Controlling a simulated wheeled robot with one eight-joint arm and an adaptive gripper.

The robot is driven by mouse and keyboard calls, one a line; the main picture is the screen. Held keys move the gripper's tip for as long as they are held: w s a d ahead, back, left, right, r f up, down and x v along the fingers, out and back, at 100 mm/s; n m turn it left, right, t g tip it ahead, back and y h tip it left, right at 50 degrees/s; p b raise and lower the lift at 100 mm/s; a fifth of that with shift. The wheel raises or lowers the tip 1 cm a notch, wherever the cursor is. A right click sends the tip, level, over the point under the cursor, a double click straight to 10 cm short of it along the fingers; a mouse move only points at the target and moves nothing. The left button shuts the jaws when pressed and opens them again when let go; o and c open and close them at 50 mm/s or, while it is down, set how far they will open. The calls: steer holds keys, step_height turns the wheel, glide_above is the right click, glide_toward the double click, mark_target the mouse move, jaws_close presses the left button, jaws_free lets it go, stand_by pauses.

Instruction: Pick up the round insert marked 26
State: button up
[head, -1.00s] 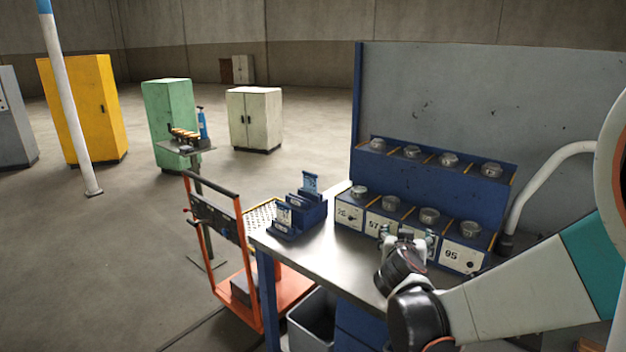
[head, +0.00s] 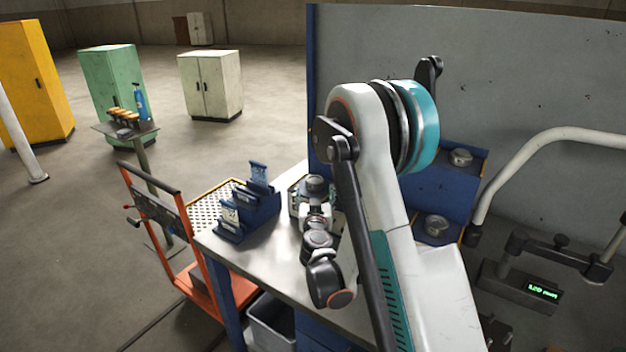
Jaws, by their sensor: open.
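My gripper (head: 314,190) is at the left end of the blue insert rack, beyond my dark wrist. Its fingers are small and partly covered by the wrist, and it is open. The leftmost lower place of the rack, which carried the label 26 a second ago, lies at the gripper. The round insert there cannot be made out now behind my wrist and gripper. I cannot tell whether the fingers are around it or touching it.
My arm covers most of the blue rack. Grey round inserts show at its right end, one above (head: 460,157) and one below (head: 436,226). A blue card holder (head: 262,203) stands left of the gripper on the bench. An orange trolley (head: 150,215) stands beside the bench.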

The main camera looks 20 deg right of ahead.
mark_target(314, 176)
steer(key=b+x, duration=0.1)
steer(key=x, duration=0.8)
steer(key=shift+w+d+f, duration=0.1)
steer(key=shift+w+d, duration=0.05)
steer(key=shift+w, duration=0.15)
steer(key=shift+c, duration=0.3)
steer(key=c, duration=1.7)
